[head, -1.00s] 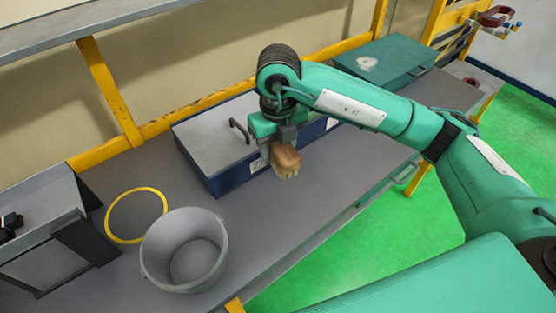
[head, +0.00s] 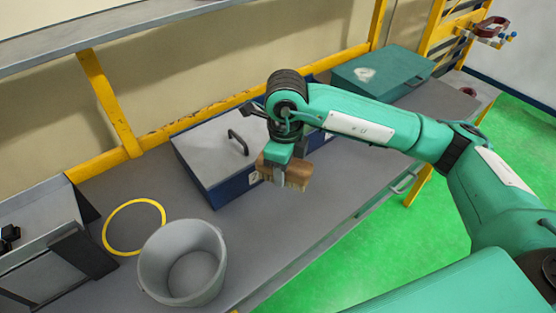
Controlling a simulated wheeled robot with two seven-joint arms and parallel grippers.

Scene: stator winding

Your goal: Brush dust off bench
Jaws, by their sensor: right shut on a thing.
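My right gripper (head: 284,158) is shut on a brown wooden brush (head: 296,174) with pale bristles. The brush is in front of the blue box with a grey lid (head: 209,152), above the grey bench (head: 262,228). I cannot tell whether the bristles touch the bench. The gripper's fingers are partly hidden by the wrist and the brush. No dust can be made out on the bench. My left gripper is not in view.
A grey bucket (head: 149,270) stands at the bench's front left, with a yellow ring (head: 107,232) behind it. A dark grey case (head: 82,250) is at far left. A green box (head: 385,70) stands at back right. The bench front between bucket and brush is clear.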

